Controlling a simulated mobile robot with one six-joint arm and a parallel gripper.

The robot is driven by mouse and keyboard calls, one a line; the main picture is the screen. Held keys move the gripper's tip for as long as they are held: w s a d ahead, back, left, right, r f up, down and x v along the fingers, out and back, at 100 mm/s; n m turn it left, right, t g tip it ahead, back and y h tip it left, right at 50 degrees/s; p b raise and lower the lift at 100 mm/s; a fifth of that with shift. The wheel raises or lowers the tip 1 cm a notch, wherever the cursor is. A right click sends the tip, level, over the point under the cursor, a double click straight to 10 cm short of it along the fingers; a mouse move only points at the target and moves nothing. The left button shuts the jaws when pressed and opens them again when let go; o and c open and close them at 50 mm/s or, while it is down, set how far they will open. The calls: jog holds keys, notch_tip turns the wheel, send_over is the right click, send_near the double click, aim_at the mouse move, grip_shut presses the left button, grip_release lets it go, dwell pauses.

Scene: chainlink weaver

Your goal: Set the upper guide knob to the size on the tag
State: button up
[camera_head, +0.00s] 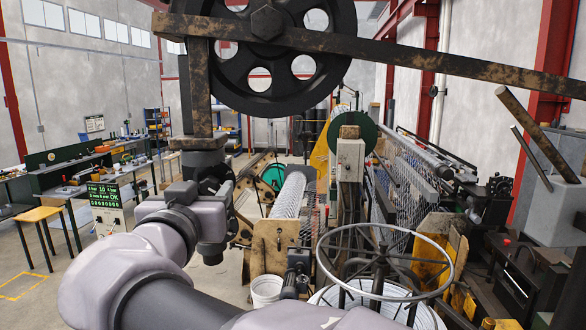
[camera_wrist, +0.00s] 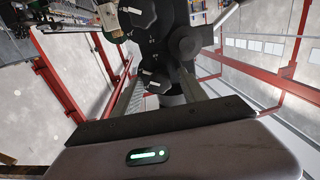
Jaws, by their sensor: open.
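Two dark knob-like parts with white marks show in the wrist view, a larger one (camera_wrist: 138,14) at the top and a smaller one (camera_wrist: 154,80) below it. I cannot tell which is the upper guide knob, nor read the marks. My gripper (camera_wrist: 165,88) is open, with its fingers on either side of the smaller part; contact cannot be judged. In the head view, my arm's wrist is below a rusty bracket (camera_head: 200,88), and the gripper's fingers and the knobs cannot be made out. No size tag can be clearly identified.
A large black wheel (camera_head: 262,50) and a rusty bar (camera_head: 430,62) hang close above my arm.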

jog(key=shift+w, duration=0.1)
jog(key=shift+s, duration=0.5)
jog(key=shift+c, duration=1.3)
grip_shut()
